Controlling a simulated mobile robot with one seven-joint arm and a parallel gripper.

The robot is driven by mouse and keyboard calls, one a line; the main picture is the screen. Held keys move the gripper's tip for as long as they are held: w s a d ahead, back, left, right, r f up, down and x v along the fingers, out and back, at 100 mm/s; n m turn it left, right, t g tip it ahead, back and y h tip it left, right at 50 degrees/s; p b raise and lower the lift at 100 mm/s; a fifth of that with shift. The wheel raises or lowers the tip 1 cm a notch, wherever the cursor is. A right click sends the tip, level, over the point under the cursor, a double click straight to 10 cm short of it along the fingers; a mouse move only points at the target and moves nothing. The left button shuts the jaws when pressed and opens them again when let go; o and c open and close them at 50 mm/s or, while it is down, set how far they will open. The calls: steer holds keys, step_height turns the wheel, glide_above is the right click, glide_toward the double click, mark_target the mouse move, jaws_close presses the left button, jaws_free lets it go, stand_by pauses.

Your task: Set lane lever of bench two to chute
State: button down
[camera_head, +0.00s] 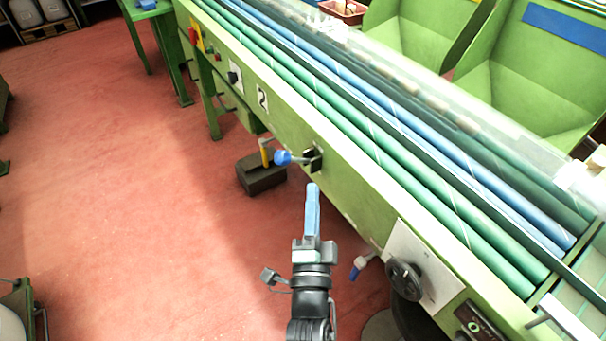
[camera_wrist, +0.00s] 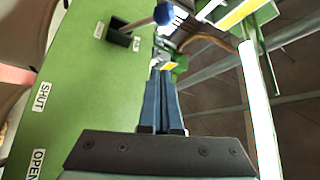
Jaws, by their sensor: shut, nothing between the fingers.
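The lane lever (camera_head: 283,157) has a blue ball knob and sticks out from a dark slot (camera_head: 313,157) in the green side of the bench, near the number 2 plate (camera_head: 262,97). In the wrist view the blue knob (camera_wrist: 163,13) is at the top, beyond my fingertips, and its rod runs left to the slot (camera_wrist: 118,37). A small white label (camera_wrist: 98,30) beside the slot is too small to read. My gripper (camera_head: 313,187) is shut and empty, on the near side of the lever and apart from it. It also shows in the wrist view (camera_wrist: 161,73).
A dial (camera_head: 405,280) on a pale plate and a blue-tipped handle (camera_head: 359,266) are on the bench to the right. SHUT (camera_wrist: 42,97) and OPEN (camera_wrist: 37,160) labels show on the green panel. A dark block (camera_head: 262,175) stands below the lever. The red floor at left is open.

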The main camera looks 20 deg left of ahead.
step_height(320, 180, up, 2)
steer(key=b, duration=0.2)
glide_above(306, 159)
steer(key=s+d, duration=0.3)
steer(key=shift+s+a+f+b, duration=0.3)
steer(key=shift+s+a+b, duration=0.2)
steer(key=shift+a, duration=0.35)
steer(key=shift+s+a+f+b, duration=0.35)
steer(key=shift+s+a, duration=0.2)
steer(key=shift+a, duration=0.25)
steer(key=shift+f+b, duration=0.1)
steer(key=shift+b, duration=0.2)
steer(key=shift+s+a+f+n+b, duration=0.1)
steer(key=shift+s+n+b, duration=0.05)
steer(key=shift+n+b, duration=0.25)
